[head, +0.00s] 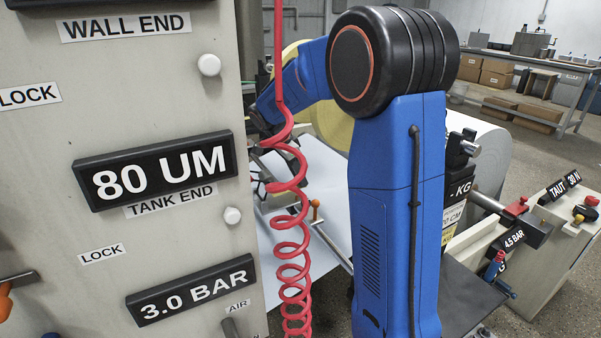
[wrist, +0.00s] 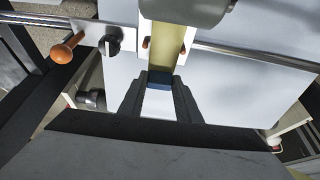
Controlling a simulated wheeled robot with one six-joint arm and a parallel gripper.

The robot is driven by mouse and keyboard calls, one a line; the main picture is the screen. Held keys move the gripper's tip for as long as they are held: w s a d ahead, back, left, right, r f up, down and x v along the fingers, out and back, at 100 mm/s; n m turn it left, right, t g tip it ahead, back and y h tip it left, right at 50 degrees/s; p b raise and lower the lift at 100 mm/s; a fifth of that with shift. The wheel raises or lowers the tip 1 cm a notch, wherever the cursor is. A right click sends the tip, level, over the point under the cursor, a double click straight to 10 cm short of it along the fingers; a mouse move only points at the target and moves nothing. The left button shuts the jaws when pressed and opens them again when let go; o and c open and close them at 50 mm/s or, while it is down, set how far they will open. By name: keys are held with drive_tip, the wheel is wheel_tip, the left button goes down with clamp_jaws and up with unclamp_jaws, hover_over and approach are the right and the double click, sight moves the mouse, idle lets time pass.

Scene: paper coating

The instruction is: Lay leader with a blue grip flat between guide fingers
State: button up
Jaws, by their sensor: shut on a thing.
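In the wrist view my gripper (wrist: 159,82) is shut on the blue grip (wrist: 160,77) at the near end of the leader. The leader (wrist: 166,56) is a pale yellow strip that runs up from the grip and passes under a grey rounded part. Two small orange-brown pegs, which look like the guide fingers (wrist: 147,42), stand on a white plate, one on each side of the strip. The strip appears between them; whether it lies flat or hangs above the plate I cannot tell. In the head view the leader and guide fingers cannot be made out.
A metal rod (wrist: 250,54) crosses the wrist view, with an orange ball knob (wrist: 62,53) and a black knob (wrist: 113,40) at left. A white sheet (head: 325,175) lies below. In the head view a red coiled hose (head: 291,250) hangs beside a labelled panel (head: 110,240).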

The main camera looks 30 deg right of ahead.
sight(293, 187)
drive_tip(key=shift+a+f, duration=0.25)
drive_tip(key=shift+f, duration=0.1)
drive_tip(key=shift+a+f, duration=0.2)
drive_tip(key=shift+a, duration=0.3)
drive_tip(key=shift+a+f, duration=0.15)
drive_tip(key=shift+a, duration=0.3)
drive_tip(key=shift+s+f, duration=0.15)
drive_tip(key=shift+f, duration=0.9)
drive_tip(key=o, duration=1)
drive_tip(key=shift+o, duration=0.3)
drive_tip(key=shift+a, duration=0.1)
drive_tip(key=shift+o, duration=0.2)
drive_tip(key=v, duration=1.8)
drive_tip(key=shift+d+r, duration=0.25)
drive_tip(key=shift+r, duration=0.1)
